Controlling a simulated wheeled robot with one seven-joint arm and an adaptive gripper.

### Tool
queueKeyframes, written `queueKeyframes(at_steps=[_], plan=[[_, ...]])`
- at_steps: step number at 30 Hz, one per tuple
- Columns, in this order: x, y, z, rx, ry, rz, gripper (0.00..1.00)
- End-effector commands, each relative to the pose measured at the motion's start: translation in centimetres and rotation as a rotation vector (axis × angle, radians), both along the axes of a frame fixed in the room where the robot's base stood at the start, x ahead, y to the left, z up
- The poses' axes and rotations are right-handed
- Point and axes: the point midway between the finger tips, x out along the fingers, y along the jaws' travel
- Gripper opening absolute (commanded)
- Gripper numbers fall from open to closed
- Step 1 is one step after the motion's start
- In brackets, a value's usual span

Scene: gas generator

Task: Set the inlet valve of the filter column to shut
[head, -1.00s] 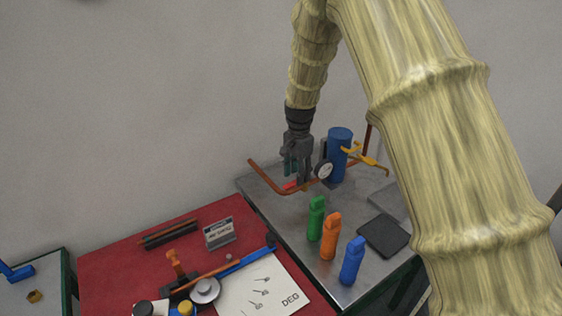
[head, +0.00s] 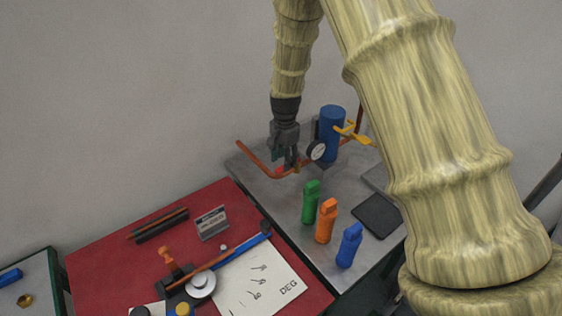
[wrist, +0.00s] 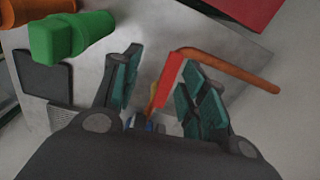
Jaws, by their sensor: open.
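The filter column is a blue cylinder (head: 331,122) on the grey metal table, with a round gauge (head: 316,150) at its left and yellow handles (head: 358,135) at its right. A copper pipe (head: 256,160) runs left from it. A red valve handle (head: 279,170) sits on this pipe; the wrist view shows it as a red bar (wrist: 168,80). My gripper (head: 286,164) is over the pipe, pointing down. In the wrist view my gripper (wrist: 160,88) is open, with the red handle between its fingers, nearer the right one. Contact cannot be told.
Green (head: 311,202), orange (head: 326,221) and blue (head: 349,246) bottle-like objects stand in front of the column, beside a dark pad (head: 376,215). A red-topped table (head: 120,243) with tools and a paper sheet adjoins at left. A wall stands behind.

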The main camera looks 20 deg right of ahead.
Motion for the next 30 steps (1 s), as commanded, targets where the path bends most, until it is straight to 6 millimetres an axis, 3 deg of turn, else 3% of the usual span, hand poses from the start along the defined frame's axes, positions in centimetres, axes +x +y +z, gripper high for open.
queueKeyframes(at_steps=[3, 9, 23, 30], plan=[[1.8, -0.1, -2.5, 0.000, 0.019, 0.000, 0.43], [3.0, 0.0, -5.1, 0.001, 0.031, 0.000, 0.43], [1.6, -0.1, -4.8, 0.000, 0.013, -0.001, 0.43], [2.9, 0.0, -5.7, 0.000, 0.026, 0.000, 0.01]])
